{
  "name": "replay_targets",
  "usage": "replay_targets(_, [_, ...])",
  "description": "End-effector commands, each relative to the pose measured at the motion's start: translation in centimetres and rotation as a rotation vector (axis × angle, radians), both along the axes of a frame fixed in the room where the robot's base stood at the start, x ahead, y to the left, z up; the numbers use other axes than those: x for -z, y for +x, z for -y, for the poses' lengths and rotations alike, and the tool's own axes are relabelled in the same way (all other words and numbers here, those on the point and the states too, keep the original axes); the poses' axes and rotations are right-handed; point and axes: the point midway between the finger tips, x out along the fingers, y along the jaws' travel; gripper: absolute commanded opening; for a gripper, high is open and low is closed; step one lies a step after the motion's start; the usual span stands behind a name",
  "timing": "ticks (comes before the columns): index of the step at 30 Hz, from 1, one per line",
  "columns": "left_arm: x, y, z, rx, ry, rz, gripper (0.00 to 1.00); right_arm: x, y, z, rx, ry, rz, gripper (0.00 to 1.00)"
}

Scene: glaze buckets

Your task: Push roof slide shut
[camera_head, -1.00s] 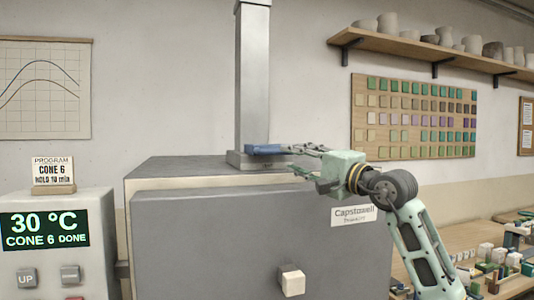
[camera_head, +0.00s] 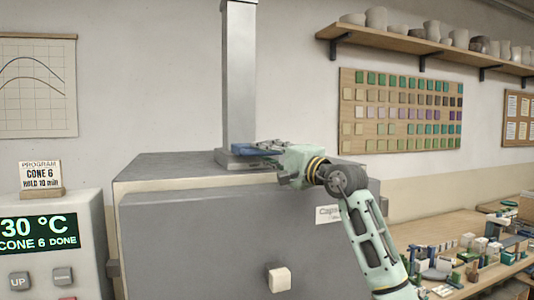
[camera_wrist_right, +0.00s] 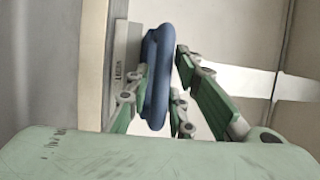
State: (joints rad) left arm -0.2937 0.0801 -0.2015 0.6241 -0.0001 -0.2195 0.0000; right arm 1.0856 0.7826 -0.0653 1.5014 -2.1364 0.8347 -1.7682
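The kiln (camera_head: 200,240) is a grey box with a front door and a grey flue (camera_head: 238,80) rising from its roof. A blue handle (camera_head: 242,149), which I take to be the roof slide's, lies at the flue's foot; how far the slide is out is hidden. In the right wrist view the handle (camera_wrist_right: 156,80) is a long rounded blue bar. My right gripper (camera_head: 268,148) is at the handle's right end. In the wrist view its fingers (camera_wrist_right: 160,75) stand apart on both sides of the bar; firm contact is not clear. My left gripper is not in view.
A control box (camera_head: 50,240) reading 30 °C stands at the left. A pale knob (camera_head: 279,279) sticks out of the kiln door. A wooden bench (camera_head: 450,225) with small blocks is at the right. A shelf of pots (camera_head: 420,48) is above. The roof's left part is clear.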

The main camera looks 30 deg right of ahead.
Motion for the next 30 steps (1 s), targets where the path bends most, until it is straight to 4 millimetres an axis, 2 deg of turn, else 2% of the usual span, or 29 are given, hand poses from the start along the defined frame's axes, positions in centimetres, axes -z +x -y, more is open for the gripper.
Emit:
replay_targets(1, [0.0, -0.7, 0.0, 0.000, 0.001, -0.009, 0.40, 0.0, 0.0, 0.0, 0.000, 0.000, 0.000, 0.14])
replay_targets(6, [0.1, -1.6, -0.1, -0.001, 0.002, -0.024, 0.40, 0.0, 0.0, 0.0, 0.000, 0.000, -0.001, 0.00])
replay_targets(20, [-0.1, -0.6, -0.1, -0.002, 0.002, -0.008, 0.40, 0.1, 0.2, 0.0, 0.000, -0.003, -0.005, 0.00])
replay_targets(30, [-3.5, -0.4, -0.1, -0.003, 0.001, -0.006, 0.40, -0.2, 4.8, 1.1, 0.000, -0.001, -0.007, 0.00])
